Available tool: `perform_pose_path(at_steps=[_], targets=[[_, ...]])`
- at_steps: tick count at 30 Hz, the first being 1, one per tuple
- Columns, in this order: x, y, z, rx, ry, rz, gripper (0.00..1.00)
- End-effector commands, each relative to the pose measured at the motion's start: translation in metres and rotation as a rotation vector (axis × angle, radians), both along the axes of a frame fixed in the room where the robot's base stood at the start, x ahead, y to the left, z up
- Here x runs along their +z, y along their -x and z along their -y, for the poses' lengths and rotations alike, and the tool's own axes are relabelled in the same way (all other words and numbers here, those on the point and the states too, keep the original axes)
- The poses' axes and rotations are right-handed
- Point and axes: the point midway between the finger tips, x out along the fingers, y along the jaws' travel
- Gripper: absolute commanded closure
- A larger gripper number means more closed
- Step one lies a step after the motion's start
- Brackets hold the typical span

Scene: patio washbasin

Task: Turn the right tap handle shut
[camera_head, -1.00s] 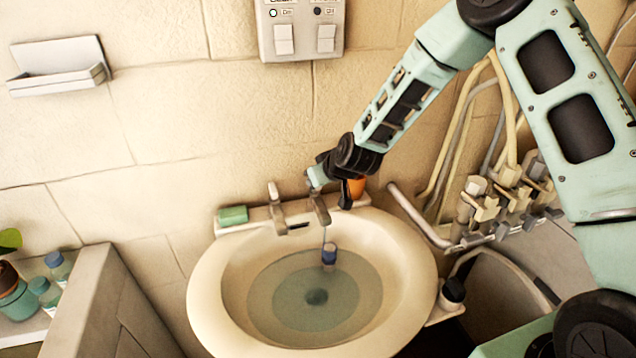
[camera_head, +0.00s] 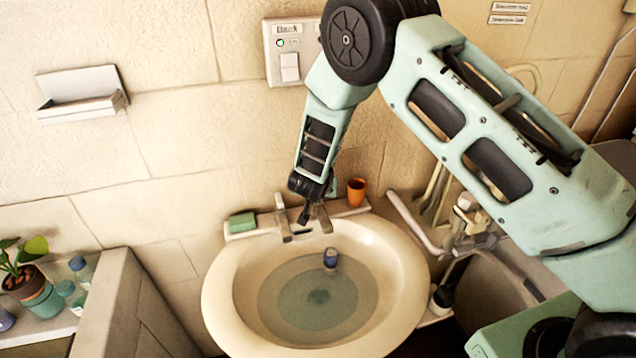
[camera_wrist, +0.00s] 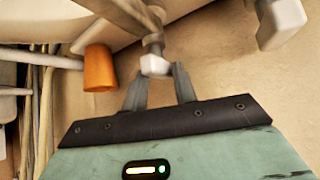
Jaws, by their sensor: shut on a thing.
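The right tap (camera_head: 324,218) stands at the back rim of the washbasin (camera_head: 222,310). Its pale handle (camera_wrist: 155,66) shows in the wrist view between the fingertips of my gripper (camera_wrist: 159,80). My gripper (camera_head: 308,213) comes down from above at the right tap in the head view and is shut on the handle. The arm hides part of the tap top there. The left tap (camera_head: 281,217) stands beside it, apart from my gripper, and shows at the upper right of the wrist view (camera_wrist: 282,22). I cannot make out a stream from the right spout.
An orange cup (camera_head: 357,192) stands close right of the right tap; a green soap bar (camera_head: 242,222) lies at the left. A small blue object (camera_head: 331,257) is in the basin water. Pipes (camera_head: 412,220) run at the right. A switch box (camera_head: 290,52) is above.

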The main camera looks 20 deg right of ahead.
Motion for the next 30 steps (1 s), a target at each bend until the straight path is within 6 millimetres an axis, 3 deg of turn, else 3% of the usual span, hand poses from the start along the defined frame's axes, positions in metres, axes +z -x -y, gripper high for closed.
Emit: perform_pose_path(at_steps=[16,17,18,30], targets=[[-0.0038,0.0020,-0.0006,-0.025,-0.004,-0.007,0.94],[-0.0038,0.0021,-0.0005,-0.025,-0.004,-0.007,0.63],[-0.0038,0.0021,-0.0005,-0.025,-0.004,-0.007,0.52],[0.0028,0.0044,-0.0027,-0.021,-0.002,-0.002,0.51]])
